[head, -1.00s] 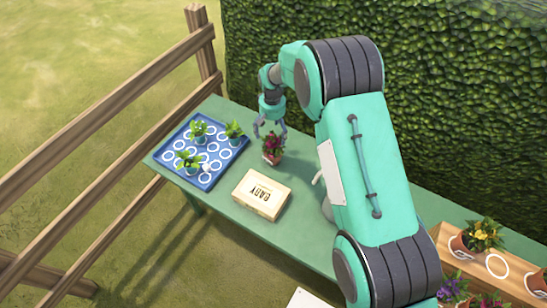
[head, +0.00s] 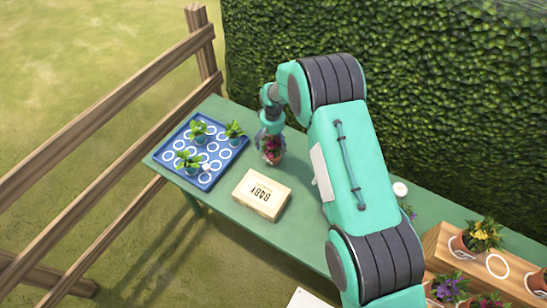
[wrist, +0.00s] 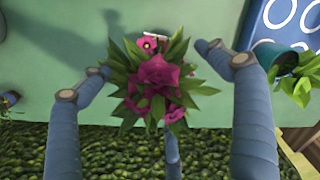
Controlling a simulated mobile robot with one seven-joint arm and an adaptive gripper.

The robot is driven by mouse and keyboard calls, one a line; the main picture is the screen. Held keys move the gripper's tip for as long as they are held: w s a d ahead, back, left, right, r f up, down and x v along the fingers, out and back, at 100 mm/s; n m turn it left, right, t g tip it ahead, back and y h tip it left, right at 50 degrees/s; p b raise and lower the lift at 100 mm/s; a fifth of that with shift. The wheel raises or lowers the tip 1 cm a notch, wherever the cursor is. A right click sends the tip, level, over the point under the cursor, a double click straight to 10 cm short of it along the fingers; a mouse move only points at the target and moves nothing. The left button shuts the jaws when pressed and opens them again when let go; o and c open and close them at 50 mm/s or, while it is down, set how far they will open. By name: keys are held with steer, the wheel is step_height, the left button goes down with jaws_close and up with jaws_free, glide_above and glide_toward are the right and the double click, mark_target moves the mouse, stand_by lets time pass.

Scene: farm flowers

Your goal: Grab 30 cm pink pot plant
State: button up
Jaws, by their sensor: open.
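The pink pot plant (head: 270,146) stands upright on the green table, between the blue tray and the hedge side. In the wrist view its pink flowers (wrist: 160,80) and green leaves fill the middle, and its pot is mostly hidden beneath them. My gripper (head: 270,140) is directly over the plant, with its fingers spread around the foliage. In the wrist view the open fingers (wrist: 153,70) stand left, right and below the flowers, apart from each other. I cannot tell whether any finger touches leaves.
A blue tray (head: 228,157) with white rings holds 3 green plants to the left. A cream box labelled BABY (head: 262,194) lies in front of the plant. A wooden planter (head: 440,250) with flowers is at right. A hedge (head: 450,90) borders the table's back.

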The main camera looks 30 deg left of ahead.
mark_target(273, 153)
steer(key=shift+f, duration=0.1)
steer(key=shift+d+f, duration=0.2)
steer(key=shift+f, duration=2.35)
steer(key=shift+c, duration=0.5)
steer(key=c, duration=1.5)
steer(key=shift+w+r, duration=0.1)
steer(key=shift+r, duration=0.15)
steer(key=shift+r, duration=4.85)
